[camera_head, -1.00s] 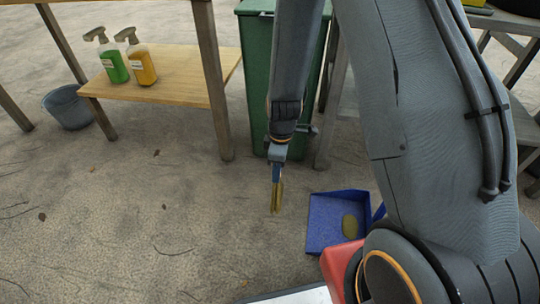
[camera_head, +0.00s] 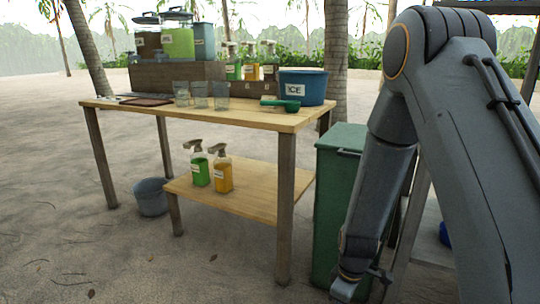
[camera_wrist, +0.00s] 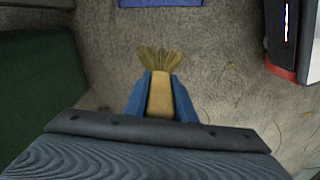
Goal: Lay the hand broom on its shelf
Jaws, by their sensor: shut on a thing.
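My gripper (camera_wrist: 160,100) has blue fingers shut on the hand broom (camera_wrist: 159,68), whose tan bristles fan out beyond the fingertips in the wrist view. The broom hangs over the sandy ground. In the head view only the end of my arm shows at the bottom edge; fingers and broom are out of frame. A wooden table has a lower shelf (camera_head: 262,189) with a green spray bottle (camera_head: 200,171) and an orange one (camera_head: 222,175) at its left part; its right part is bare. I cannot tell which shelf is the broom's.
A green bin (camera_head: 338,190) stands right of the table; it also shows in the wrist view (camera_wrist: 38,90). A grey bucket (camera_head: 152,197) is on the ground at left. The tabletop holds an ice tub (camera_head: 303,90), a green scoop (camera_head: 280,104), glasses and dispensers. A blue dustpan edge (camera_wrist: 160,2) shows.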

